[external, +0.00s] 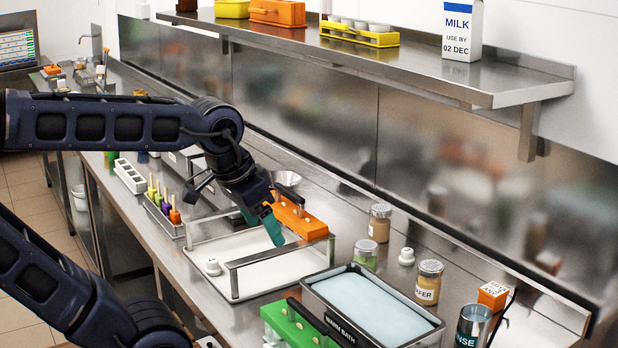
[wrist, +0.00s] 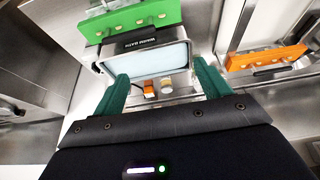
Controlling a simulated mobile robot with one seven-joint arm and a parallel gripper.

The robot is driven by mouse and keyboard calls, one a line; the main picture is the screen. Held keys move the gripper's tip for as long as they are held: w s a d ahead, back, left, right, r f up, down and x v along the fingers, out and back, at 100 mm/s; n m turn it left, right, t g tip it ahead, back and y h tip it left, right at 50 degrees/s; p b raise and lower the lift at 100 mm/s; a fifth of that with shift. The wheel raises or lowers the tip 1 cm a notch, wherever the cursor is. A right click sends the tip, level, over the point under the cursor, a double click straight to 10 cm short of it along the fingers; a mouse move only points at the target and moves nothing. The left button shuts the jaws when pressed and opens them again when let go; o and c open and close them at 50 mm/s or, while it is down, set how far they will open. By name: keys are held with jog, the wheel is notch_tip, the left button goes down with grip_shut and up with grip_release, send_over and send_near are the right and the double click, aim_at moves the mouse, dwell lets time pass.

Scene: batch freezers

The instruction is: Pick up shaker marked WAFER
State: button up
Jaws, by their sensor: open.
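The shaker marked WAFER (external: 428,284) is a clear jar with tan contents and a metal lid, upright on the steel counter right of the warm bath. Only part of its label shows. My gripper (external: 274,230) has teal fingers and is over the white tray, well left of the shaker. The fingers are open and empty in the wrist view (wrist: 160,74).
Two other jars (external: 380,222) (external: 365,254), a white knob (external: 406,257), an orange cube (external: 493,294) and a rinse cup (external: 473,325) stand nearby. A shelf (external: 440,80) overhangs behind.

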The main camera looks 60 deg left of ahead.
jog(key=shift+o, duration=0.4)
jog(key=m+g+h, duration=0.1)
jog(key=m+h, duration=0.2)
jog(key=m, duration=0.5)
send_over(430, 267)
jog(key=s+a, duration=0.2)
notch_tip(430, 267, down, 14)
jog(key=x, duration=0.5)
jog(key=shift+f, duration=0.2)
jog(key=shift+a+x, duration=0.15)
jog(key=shift+x, duration=1.15)
jog(key=shift+a+x, duration=0.2)
jog(key=shift+x, duration=1.1)
jog(key=shift+w, duration=0.2)
jog(key=shift+c, duration=0.2)
jog(key=c, duration=1.1)
